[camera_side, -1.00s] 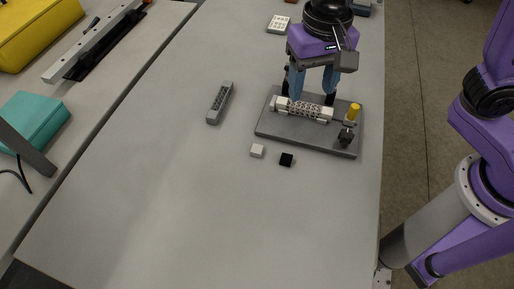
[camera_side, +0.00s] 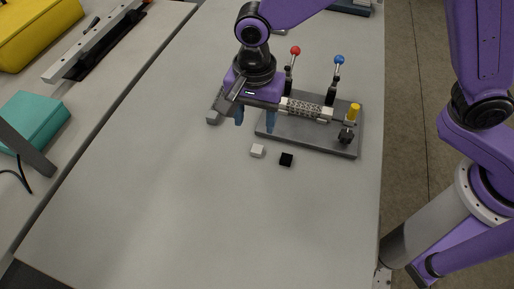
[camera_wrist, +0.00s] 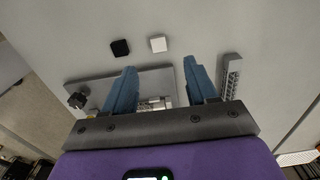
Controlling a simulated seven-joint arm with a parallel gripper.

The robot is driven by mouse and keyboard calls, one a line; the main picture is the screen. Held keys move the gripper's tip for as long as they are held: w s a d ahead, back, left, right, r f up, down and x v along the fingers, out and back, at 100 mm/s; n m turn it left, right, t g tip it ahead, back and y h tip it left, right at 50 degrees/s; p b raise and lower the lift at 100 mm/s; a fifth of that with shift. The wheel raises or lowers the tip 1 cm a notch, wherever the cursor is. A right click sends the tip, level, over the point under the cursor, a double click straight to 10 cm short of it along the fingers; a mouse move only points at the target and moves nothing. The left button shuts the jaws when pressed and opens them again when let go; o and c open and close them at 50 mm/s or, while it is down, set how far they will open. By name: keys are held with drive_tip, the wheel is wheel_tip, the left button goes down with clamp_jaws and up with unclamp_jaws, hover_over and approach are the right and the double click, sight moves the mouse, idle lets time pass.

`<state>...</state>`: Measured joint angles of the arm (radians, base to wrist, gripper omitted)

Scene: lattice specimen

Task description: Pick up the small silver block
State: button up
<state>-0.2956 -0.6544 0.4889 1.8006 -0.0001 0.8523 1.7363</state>
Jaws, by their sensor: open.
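The small silver block (camera_side: 257,151) looks pale, almost white, and lies on the grey table in front of the fixture plate. It also shows in the wrist view (camera_wrist: 158,44), ahead of the fingers and roughly between their lines. My gripper (camera_side: 255,122) is open and empty, its blue fingers pointing down above the table just behind the block in the side view. In the wrist view the two fingers (camera_wrist: 160,68) are spread apart and the block is clear of both.
A black block (camera_side: 286,159) lies just right of the silver one. The dark fixture plate (camera_side: 320,143) holds a lattice specimen (camera_side: 305,109), red-knobbed and blue-knobbed levers and a yellow-topped post. A grey slotted bar (camera_side: 215,116) is partly hidden behind my gripper. The table's front is clear.

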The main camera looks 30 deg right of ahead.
hover_over(257, 149)
wheel_tip(257, 149, down, 4)
drive_tip(key=shift+a+f, duration=0.15)
drive_tip(key=shift+f, duration=0.05)
drive_tip(key=shift+d+f, duration=0.2)
drive_tip(key=shift+f, duration=2.45)
clamp_jaws()
